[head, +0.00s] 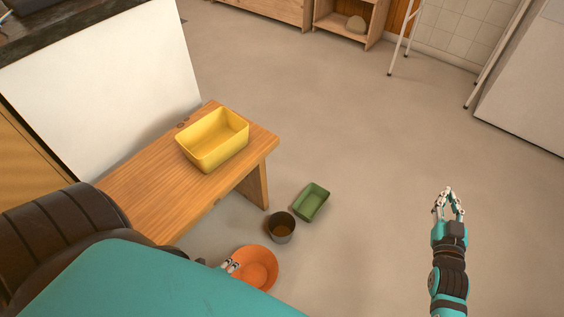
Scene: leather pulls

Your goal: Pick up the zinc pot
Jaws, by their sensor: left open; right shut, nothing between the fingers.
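The zinc pot (282,228), a small dark grey round pot with a brownish inside, stands upright on the floor by the bench's near right leg. My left gripper (229,266) shows only its fingertips past my teal arm link, which hides the rest. It is open, at the left rim of an orange bowl and to the lower left of the pot, apart from it. I cannot tell whether it touches the bowl. My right gripper (449,192) is shut and empty over the open floor, well to the right of the pot.
The orange bowl (259,269) is on the floor just below the pot. A green tray (312,203) lies to the pot's upper right. A wooden bench (150,198) carries a yellow bin (213,158). The floor in the middle and right is clear.

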